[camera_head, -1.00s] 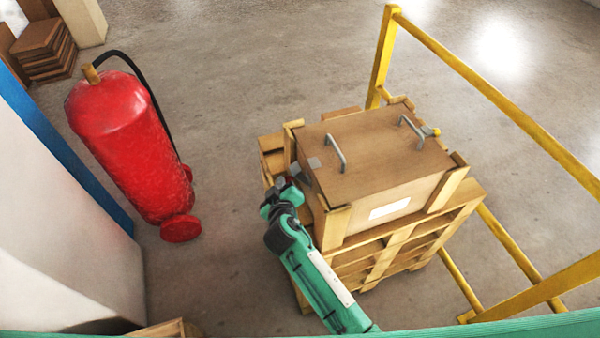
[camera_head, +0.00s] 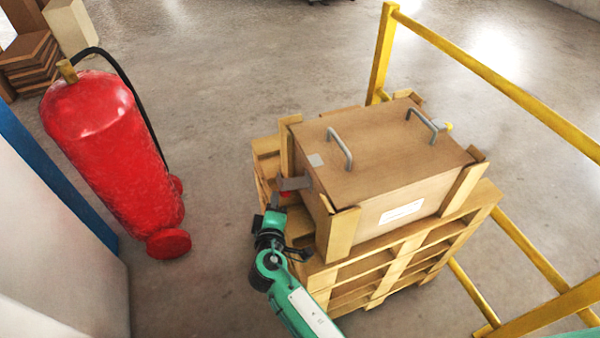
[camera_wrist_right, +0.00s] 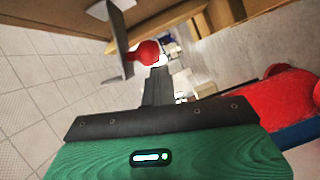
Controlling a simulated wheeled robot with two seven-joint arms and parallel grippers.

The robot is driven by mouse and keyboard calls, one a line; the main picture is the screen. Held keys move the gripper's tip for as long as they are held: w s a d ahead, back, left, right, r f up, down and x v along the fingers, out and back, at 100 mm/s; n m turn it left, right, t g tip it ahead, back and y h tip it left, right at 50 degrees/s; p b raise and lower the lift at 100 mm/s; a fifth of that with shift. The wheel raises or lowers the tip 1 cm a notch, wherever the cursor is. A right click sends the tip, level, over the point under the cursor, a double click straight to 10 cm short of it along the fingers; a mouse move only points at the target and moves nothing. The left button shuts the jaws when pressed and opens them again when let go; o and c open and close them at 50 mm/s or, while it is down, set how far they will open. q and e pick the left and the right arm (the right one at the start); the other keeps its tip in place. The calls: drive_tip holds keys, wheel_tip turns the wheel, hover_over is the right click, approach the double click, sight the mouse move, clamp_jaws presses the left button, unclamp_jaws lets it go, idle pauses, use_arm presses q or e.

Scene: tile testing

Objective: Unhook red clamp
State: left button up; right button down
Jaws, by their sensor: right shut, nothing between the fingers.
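The red clamp (camera_head: 285,193) is on the left side of the brown wooden box (camera_head: 375,160), mostly hidden; a grey metal plate (camera_head: 295,183) sticks out just above it. In the right wrist view, the clamp's round red end (camera_wrist_right: 147,52) is beside a grey plate (camera_wrist_right: 118,42). My right gripper (camera_head: 274,203) is shut and empty, just below and left of the clamp. Its dark fingers (camera_wrist_right: 156,86) point toward the red end in the right wrist view; I cannot tell whether they touch it. My left gripper is out of view.
The box sits on stacked wooden pallets (camera_head: 400,265) and has two grey handles on its lid. A yellow rail (camera_head: 500,82) runs behind and right of it. A red fire extinguisher (camera_head: 115,145) stands at the left, with open floor between it and the pallets.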

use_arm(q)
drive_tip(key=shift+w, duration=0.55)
use_arm(e)
drive_tip(key=shift+d+f, duration=0.1)
drive_tip(key=shift+f, duration=0.1)
